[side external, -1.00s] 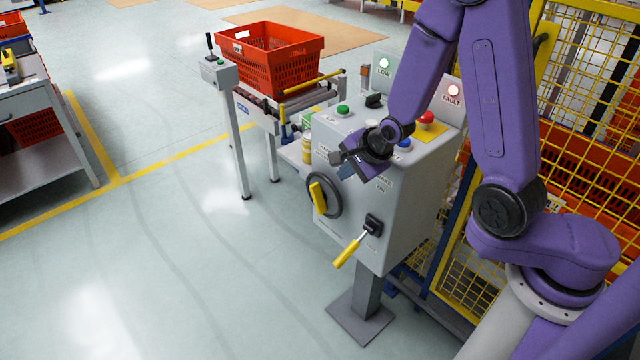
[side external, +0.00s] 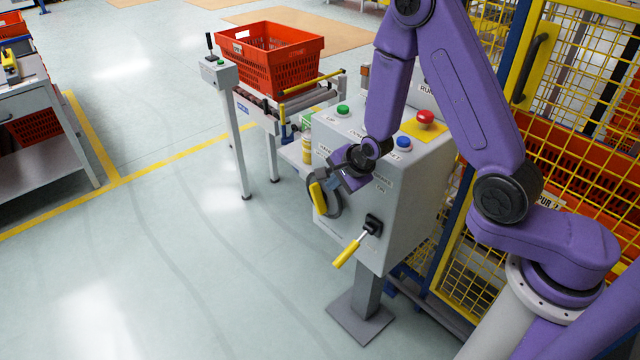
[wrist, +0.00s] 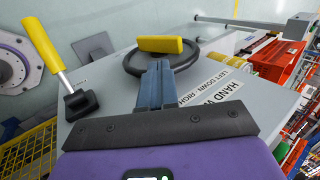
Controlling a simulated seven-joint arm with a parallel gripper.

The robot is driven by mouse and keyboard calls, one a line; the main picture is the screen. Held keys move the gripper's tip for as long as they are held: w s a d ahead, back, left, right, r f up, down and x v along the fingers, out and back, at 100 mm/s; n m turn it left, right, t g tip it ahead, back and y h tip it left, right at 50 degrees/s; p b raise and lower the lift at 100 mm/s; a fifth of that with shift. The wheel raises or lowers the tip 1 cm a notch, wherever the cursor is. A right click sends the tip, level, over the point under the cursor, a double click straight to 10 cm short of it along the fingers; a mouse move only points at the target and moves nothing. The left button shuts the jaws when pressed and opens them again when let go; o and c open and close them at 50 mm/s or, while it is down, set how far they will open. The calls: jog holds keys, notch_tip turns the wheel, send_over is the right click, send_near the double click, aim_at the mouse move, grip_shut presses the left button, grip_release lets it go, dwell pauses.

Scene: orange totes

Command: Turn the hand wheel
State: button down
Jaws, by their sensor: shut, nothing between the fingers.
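The hand wheel is a dark ring with a yellow grip bar, on the front face of the grey control box. In the side view the hand wheel (side external: 318,197) is partly covered by my gripper (side external: 335,180). In the wrist view the wheel (wrist: 134,66) lies just beyond my gripper (wrist: 163,66), with its yellow bar (wrist: 160,45) across the far part. My fingers are shut together with nothing between them. Their tips overlap the near rim of the wheel in the picture; I cannot tell whether they touch it.
A lever with a yellow handle (side external: 347,253) sticks out of the box (side external: 400,210) below the wheel. Green, blue and red buttons (side external: 425,117) are on its top. A yellow mesh fence (side external: 590,60) stands behind my arm. The floor left of the box is clear.

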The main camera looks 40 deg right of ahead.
aim_at(313, 185)
jog(key=w+f, duration=0.3)
jog(key=w, duration=0.1)
jog(key=shift+f, duration=0.25)
jog(key=shift+w+f, duration=0.3)
jog(key=shift+w, duration=0.3)
jog(key=shift+w+r+g, duration=0.1)
jog(key=shift+w+g, duration=0.4)
jog(key=shift+g, duration=0.3)
dwell(0.4)
jog(key=shift+w+g, duration=0.2)
jog(key=shift+g, duration=0.6)
jog(key=shift+w+g, duration=0.2)
jog(key=shift+g, duration=0.6)
jog(key=shift+w, duration=0.25)
